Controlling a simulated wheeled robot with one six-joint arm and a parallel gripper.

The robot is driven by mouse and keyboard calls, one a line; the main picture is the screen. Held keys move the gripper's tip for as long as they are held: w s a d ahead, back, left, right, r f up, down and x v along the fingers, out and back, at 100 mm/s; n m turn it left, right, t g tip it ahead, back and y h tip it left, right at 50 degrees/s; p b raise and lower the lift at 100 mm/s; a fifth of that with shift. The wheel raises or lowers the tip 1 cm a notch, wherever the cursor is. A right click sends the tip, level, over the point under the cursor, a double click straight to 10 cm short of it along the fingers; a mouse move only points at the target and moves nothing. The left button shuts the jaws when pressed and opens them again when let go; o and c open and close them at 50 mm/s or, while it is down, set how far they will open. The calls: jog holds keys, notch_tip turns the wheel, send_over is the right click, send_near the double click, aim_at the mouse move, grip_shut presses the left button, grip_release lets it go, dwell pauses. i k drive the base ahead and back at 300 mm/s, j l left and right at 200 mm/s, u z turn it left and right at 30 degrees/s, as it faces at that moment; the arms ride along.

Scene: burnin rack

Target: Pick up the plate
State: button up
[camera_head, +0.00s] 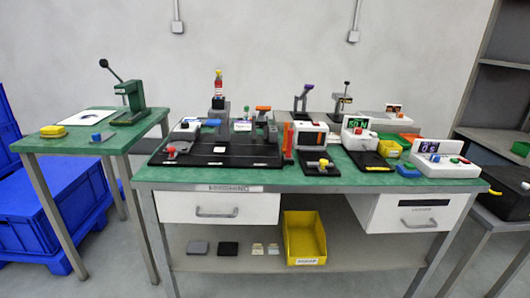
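No object is clearly marked as the plate. Flat candidates are a grey slab (198,247) and a black slab (228,248), side by side on the lower shelf of the middle bench. A white flat sheet or panel (84,117) lies on the left table beside a green press. A large black base plate (216,146) on the middle bench carries several fixtures. My gripper is not in view, so whether it is open or shut does not show.
The middle bench (311,181) has a green top crowded with devices and two white drawers. A yellow bin (304,238) and small pale pieces share its lower shelf. Blue crates (40,230) stand at left; dark shelving (497,90) is at right.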

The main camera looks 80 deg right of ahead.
aim_at(416, 174)
jog(key=z, duration=3.3)
